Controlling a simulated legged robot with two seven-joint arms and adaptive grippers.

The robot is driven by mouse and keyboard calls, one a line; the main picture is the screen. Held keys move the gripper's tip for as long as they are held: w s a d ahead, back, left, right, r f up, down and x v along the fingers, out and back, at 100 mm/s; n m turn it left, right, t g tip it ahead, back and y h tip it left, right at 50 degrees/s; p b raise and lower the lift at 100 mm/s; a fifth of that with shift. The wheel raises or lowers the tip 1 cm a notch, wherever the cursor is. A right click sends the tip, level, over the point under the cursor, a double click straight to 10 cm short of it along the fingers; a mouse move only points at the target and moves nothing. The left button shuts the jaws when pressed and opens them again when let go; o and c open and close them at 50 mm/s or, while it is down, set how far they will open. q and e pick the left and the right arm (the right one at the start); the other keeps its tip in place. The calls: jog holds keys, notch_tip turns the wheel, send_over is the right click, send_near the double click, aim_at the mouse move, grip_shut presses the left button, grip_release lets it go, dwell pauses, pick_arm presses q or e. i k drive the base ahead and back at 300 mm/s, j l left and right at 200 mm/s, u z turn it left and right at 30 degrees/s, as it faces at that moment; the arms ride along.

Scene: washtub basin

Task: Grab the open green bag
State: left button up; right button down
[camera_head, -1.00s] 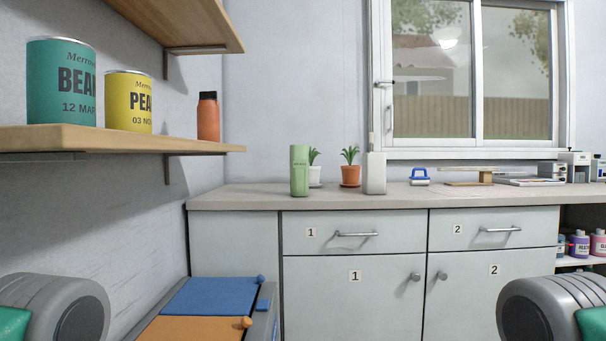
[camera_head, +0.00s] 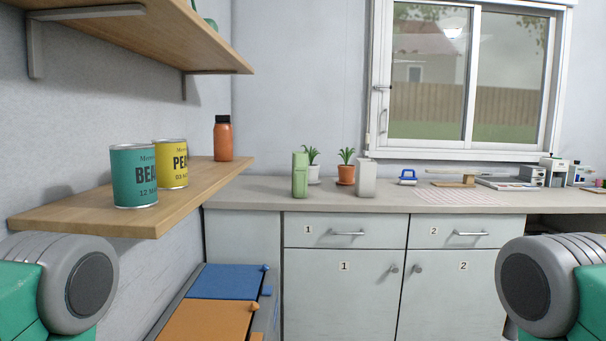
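A tall, narrow light-green pack (camera_head: 300,175) stands upright on the left part of the counter, below and left of the window. It is the only thing here that fits the green bag, but I cannot tell whether its top is open. Neither of my grippers is in view; only rounded grey and green parts of my arms show at the lower left and lower right edges. Nothing of mine is near the pack.
Two plants and a white container (camera_head: 366,178) stand beside the pack on the counter (camera_head: 262,192). A wooden shelf (camera_head: 100,220) at left holds a green can (camera_head: 134,176), a yellow can (camera_head: 171,164) and an orange bottle (camera_head: 223,140). Blue-and-orange-lidded bins (camera_head: 228,282) stand below.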

aim_at(299, 158)
jog(key=i+l, duration=0.1)
jog(key=l, duration=0.2)
jog(key=i+l, duration=0.15)
jog(key=l, duration=0.2)
jog(key=i+l, duration=0.1)
jog(key=l, duration=0.2)
jog(key=i+l, duration=0.15)
jog(key=l, duration=0.2)
jog(key=u, duration=0.05)
